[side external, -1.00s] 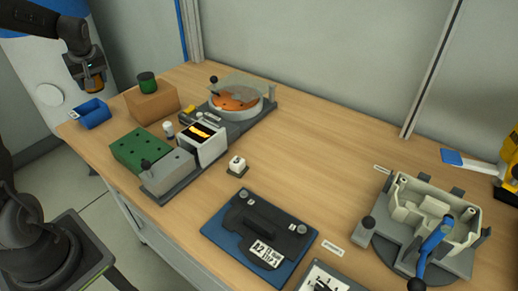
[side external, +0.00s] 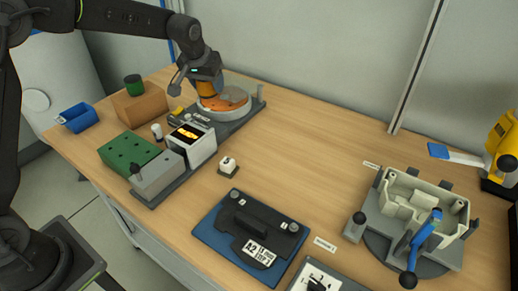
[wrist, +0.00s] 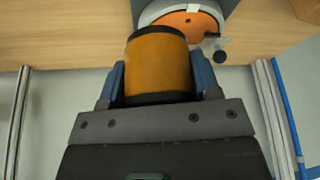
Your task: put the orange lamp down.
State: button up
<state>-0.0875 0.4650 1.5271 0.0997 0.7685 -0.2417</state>
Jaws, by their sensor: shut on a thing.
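The orange lamp (wrist: 158,72) is a short orange cylinder with dark rims. In the wrist view my gripper (wrist: 158,62) is shut on it, one finger on each side. In the side view the lamp (side external: 206,88) hangs under my gripper (side external: 206,79), in front of or over the round station with an orange disc (side external: 228,104). I cannot tell whether it touches anything. The disc also shows just beyond the lamp in the wrist view (wrist: 186,20).
A green lamp (side external: 133,86) stands on a brown block (side external: 140,107). Near these are a blue bin (side external: 77,117), a green holed block (side external: 128,154) and a display box (side external: 190,139). A blue-based plate (side external: 213,235) and a pale fixture (side external: 425,205) stand nearer. The table's back middle is clear.

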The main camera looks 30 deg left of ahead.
jog(key=d, duration=0.3)
send_over(262, 145)
jog(key=s, duration=0.1)
jog(key=shift+m, duration=0.4)
jog(key=f, duration=1.2)
jog(key=shift+s+d, duration=0.1)
jog(key=shift+s, duration=0.1)
jog(key=shift+f, duration=2)
jog(key=o, duration=0.9)
jog(key=shift+f, duration=0.15)
jog(key=shift+o, duration=0.3)
